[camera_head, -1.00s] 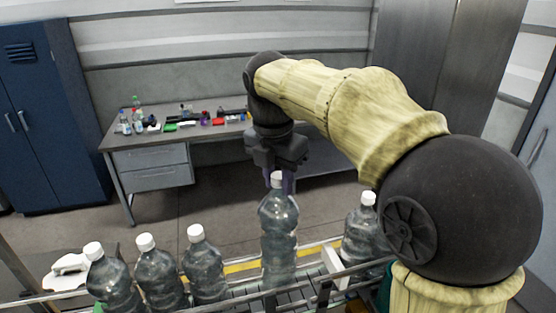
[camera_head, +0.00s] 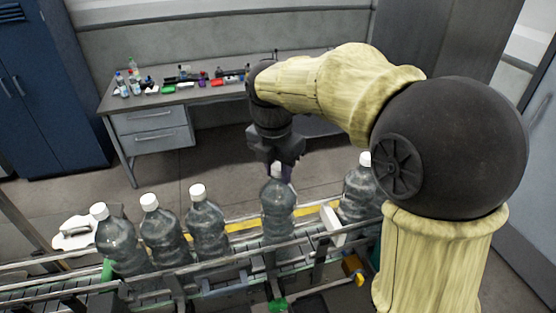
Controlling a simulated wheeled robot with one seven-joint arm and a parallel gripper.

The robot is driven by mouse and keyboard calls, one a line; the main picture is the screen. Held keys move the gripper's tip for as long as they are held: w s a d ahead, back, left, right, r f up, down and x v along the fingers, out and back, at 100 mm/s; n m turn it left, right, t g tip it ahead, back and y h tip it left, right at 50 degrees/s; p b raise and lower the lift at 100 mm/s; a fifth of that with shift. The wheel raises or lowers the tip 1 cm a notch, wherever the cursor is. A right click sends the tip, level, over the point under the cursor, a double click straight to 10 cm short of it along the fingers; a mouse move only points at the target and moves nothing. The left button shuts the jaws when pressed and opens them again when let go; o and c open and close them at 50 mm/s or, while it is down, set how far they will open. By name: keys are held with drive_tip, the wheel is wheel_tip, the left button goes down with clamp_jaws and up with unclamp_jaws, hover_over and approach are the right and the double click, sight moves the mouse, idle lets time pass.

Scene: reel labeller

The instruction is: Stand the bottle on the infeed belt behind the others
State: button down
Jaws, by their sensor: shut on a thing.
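A clear bottle with a white cap (camera_head: 278,208) stands upright between the rails of the infeed belt (camera_head: 235,257). My gripper (camera_head: 277,170) is above it and shut on its neck. Whether the bottle's base touches the belt is hidden by the front rail. To its left, several like bottles stand in a row on the belt, the nearest being this bottle (camera_head: 207,226); there is a gap between it and the held one. Another bottle (camera_head: 358,192) stands to the right, past a white plate (camera_head: 333,224), partly behind my arm.
Metal guide rails (camera_head: 200,268) run along the belt. A white device (camera_head: 74,233) is at the left. A grey desk (camera_head: 160,103) with small items stands at the back, beside a blue cabinet (camera_head: 45,95).

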drive_tip(key=shift+f, duration=0.85)
drive_tip(key=c, duration=1.5)
unclamp_jaws()
drive_tip(key=shift+f, duration=0.25)
drive_tip(key=shift+c, duration=0.2)
drive_tip(key=o, duration=0.4)
drive_tip(key=shift+o, duration=0.2)
drive_tip(key=shift+s, duration=0.1)
drive_tip(key=shift+r, duration=0.15)
drive_tip(key=r, duration=0.4)
drive_tip(key=r+b, duration=0.1)
drive_tip(key=r, duration=0.3)
drive_tip(key=s+r, duration=0.1)
drive_tip(key=r, duration=0.3)
drive_tip(key=shift+a+b, duration=0.4)
drive_tip(key=shift+f, duration=0.1)
